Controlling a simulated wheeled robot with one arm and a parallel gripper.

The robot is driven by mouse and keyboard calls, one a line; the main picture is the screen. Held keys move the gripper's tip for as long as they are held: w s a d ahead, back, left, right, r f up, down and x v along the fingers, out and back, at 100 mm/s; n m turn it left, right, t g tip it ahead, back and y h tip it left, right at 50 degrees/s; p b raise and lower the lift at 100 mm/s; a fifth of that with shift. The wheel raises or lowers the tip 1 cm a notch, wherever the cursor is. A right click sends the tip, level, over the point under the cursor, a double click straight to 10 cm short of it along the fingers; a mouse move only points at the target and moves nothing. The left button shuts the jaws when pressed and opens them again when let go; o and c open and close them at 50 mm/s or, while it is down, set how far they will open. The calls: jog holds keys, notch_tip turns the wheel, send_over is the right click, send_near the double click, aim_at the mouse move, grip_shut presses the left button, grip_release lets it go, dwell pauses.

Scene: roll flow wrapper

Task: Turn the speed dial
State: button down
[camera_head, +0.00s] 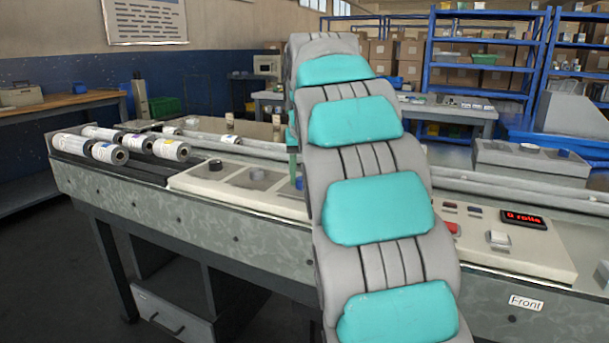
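The wrapper's control panel (205,182) is a cream plate along the machine's front. My arm, grey with teal pads, rises through the middle and covers the panel's centre. My gripper does not show; a thin teal strip left of the arm is too small to identify.
Several wrapped rolls (110,153) lie on the dark infeed (75,163) at the left. A grey housing (530,160) stands behind on the right.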

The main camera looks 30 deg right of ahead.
jog(key=m+h, duration=0.1)
jog(key=m, duration=0.2)
jog(key=m+g+h, duration=0.1)
jog(key=m, duration=0.2)
jog(key=shift+w+a, duration=0.15)
jog(key=shift+w, duration=0.05)
jog(key=m+g, duration=0.1)
jog(key=m, duration=0.3)
jog(key=shift+a+g+h, duration=0.1)
jog(key=shift+g+h, duration=0.3)
jog(key=shift+m, duration=0.4)
jog(key=shift+c, duration=1.9)
grip_release()
